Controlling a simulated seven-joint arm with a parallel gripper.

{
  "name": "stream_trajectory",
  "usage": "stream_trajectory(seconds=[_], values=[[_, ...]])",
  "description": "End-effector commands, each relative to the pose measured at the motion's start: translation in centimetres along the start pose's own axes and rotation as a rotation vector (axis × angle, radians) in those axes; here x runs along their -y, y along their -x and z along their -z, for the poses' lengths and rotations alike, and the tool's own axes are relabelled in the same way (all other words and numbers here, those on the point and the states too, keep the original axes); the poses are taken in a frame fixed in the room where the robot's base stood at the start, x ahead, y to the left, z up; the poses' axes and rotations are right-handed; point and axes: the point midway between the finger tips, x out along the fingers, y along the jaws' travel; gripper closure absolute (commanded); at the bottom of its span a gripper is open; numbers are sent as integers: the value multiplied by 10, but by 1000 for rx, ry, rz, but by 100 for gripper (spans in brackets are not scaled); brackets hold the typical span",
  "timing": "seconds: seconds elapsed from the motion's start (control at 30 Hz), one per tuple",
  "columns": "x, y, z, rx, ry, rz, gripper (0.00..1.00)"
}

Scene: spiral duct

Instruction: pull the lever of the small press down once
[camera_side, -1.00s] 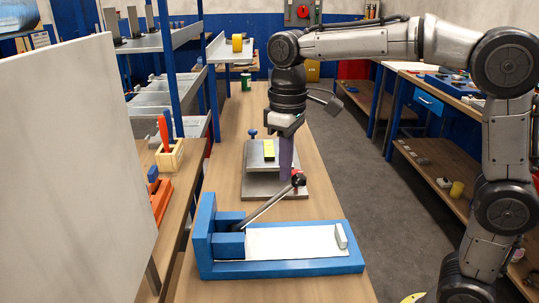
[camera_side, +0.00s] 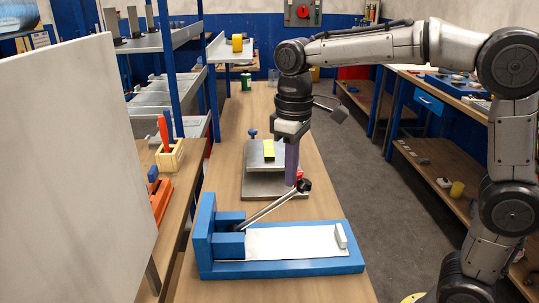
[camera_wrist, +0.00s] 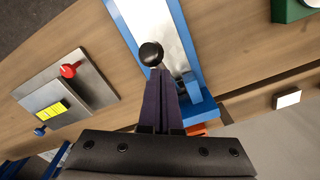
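The small press has a blue frame (camera_side: 283,267) with a pale plate (camera_side: 290,241) on it. Its grey lever (camera_side: 268,211) slants up to the right from the left-hand block and ends in a black knob (camera_side: 304,186). My gripper (camera_side: 291,183) points down with its purple fingers together, tips at the lever just left of the knob. In the wrist view the shut fingers (camera_wrist: 160,76) end right beside the black knob (camera_wrist: 151,54). Nothing shows between the fingers. Whether the tips touch the lever is hard to tell.
Behind the press is a grey metal fixture (camera_side: 258,186) with a yellow block (camera_side: 268,150), plus red and blue knobs. A shelf rack stands left of the bench, and a white panel (camera_side: 75,170) fills the left foreground. The bench right of the press is narrow.

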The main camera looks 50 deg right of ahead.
Motion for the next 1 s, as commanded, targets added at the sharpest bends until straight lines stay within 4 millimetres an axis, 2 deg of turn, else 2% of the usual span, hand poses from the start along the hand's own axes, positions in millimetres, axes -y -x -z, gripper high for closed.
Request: stream_trajectory(seconds=[0.37,1.0], values=[[-4,-12,-8,4,0,1,100],[-7,-20,-13,6,-1,1,100]])
